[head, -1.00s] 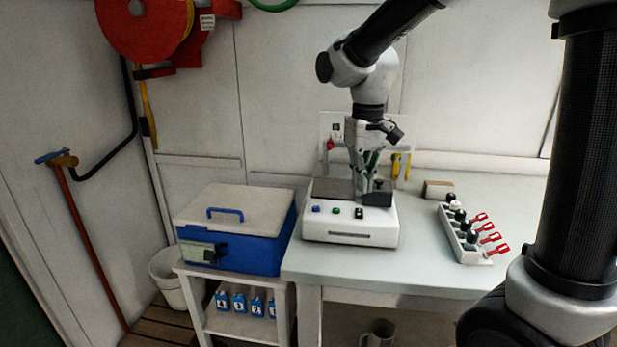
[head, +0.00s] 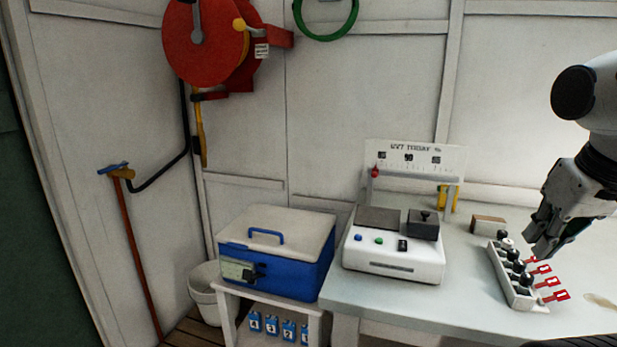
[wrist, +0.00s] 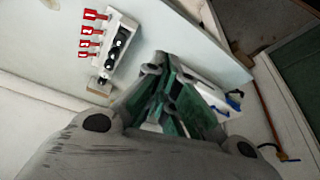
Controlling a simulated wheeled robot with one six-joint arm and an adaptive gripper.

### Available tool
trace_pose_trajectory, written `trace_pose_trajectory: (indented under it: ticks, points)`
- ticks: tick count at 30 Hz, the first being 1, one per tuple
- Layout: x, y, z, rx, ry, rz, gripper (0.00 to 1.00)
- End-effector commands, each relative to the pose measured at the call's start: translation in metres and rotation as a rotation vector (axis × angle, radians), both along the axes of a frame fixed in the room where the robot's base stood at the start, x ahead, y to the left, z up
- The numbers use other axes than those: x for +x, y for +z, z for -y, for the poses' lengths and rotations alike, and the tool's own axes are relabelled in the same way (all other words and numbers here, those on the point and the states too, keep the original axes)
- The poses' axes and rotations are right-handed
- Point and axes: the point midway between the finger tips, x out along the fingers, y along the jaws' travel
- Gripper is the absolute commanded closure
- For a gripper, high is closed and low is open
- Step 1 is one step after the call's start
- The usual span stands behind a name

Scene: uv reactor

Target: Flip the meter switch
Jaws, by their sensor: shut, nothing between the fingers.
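The white meter box (head: 392,262) stands on the left part of the bench in the head view. A small black switch (head: 402,245) sits on its front face, right of a blue button (head: 358,238) and a green button (head: 379,241). A dark block with a knob (head: 423,225) is on its top at the right. My gripper (head: 540,250) is shut and empty, well to the right of the meter box, over or near the bottle rack. In the wrist view, the fingers with green inner faces (wrist: 165,80) hide part of the bench.
A white rack (head: 512,280) with black-capped bottles and red tags (head: 555,296) stands on the right of the bench; it also shows in the wrist view (wrist: 117,40). A brown block (head: 488,224) lies behind it. A blue cooler (head: 275,265) stands left of the bench.

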Motion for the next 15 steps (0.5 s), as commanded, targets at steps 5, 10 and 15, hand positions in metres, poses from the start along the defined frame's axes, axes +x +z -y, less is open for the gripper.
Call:
trace_pose_trajectory:
  ticks: [5, 10, 15]
  points:
    - [0.000, 0.000, 0.000, 0.000, 0.001, 0.000, 1.00]
    - [0.001, -0.001, -0.003, 0.000, 0.013, -0.005, 1.00]
    - [0.015, -0.014, -0.015, -0.003, 0.069, -0.087, 1.00]
